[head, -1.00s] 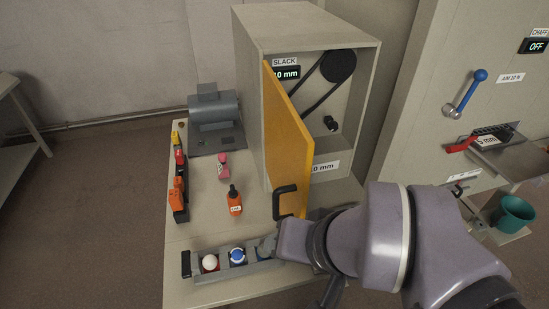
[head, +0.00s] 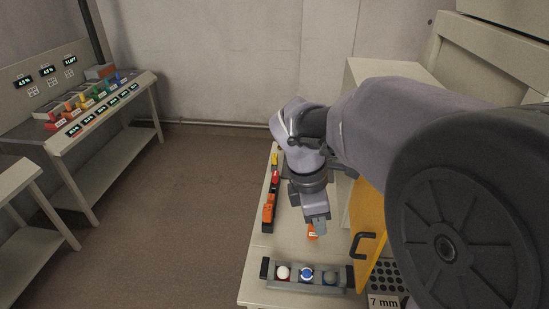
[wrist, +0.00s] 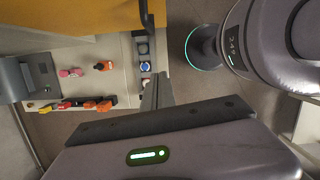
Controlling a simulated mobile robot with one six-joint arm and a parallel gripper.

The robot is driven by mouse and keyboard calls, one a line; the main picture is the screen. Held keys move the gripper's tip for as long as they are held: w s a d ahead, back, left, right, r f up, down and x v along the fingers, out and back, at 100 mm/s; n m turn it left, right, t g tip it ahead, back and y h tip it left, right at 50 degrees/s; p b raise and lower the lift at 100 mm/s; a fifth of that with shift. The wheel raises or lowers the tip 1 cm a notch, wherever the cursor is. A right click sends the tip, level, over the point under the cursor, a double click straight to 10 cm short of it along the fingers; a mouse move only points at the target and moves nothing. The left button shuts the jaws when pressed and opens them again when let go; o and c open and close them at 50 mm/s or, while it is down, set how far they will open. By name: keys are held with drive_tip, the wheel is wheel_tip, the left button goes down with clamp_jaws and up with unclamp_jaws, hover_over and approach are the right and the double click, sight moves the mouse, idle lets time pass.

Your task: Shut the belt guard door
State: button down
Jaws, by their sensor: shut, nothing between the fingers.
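The yellow belt guard door (head: 367,225) stands open, jutting out from its pale cabinet (head: 380,72). Its black handle (head: 362,244) is on the side facing left. In the head view my arm hides much of the door and the cabinet's inside. My gripper (head: 318,227) is shut and empty, pointing down above the bench to the left of the door, apart from the handle. In the wrist view the door (wrist: 70,17) spans the top left, with the handle (wrist: 144,22) beyond my gripper's fingertips (wrist: 158,78).
A tray with buttons (head: 307,288) sits at the bench's front edge. Orange and red items (head: 268,212) line the bench's left edge. An orange bottle (head: 312,233) stands near my gripper. A grey motor (wrist: 14,80) shows in the wrist view. Open floor lies left of the bench.

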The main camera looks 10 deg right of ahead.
drive_tip(key=d+f+b, duration=0.5)
drive_tip(key=d+f, duration=0.2)
drive_tip(key=f, duration=0.3)
drive_tip(key=shift+s, duration=0.2)
drive_tip(key=shift+d, duration=0.1)
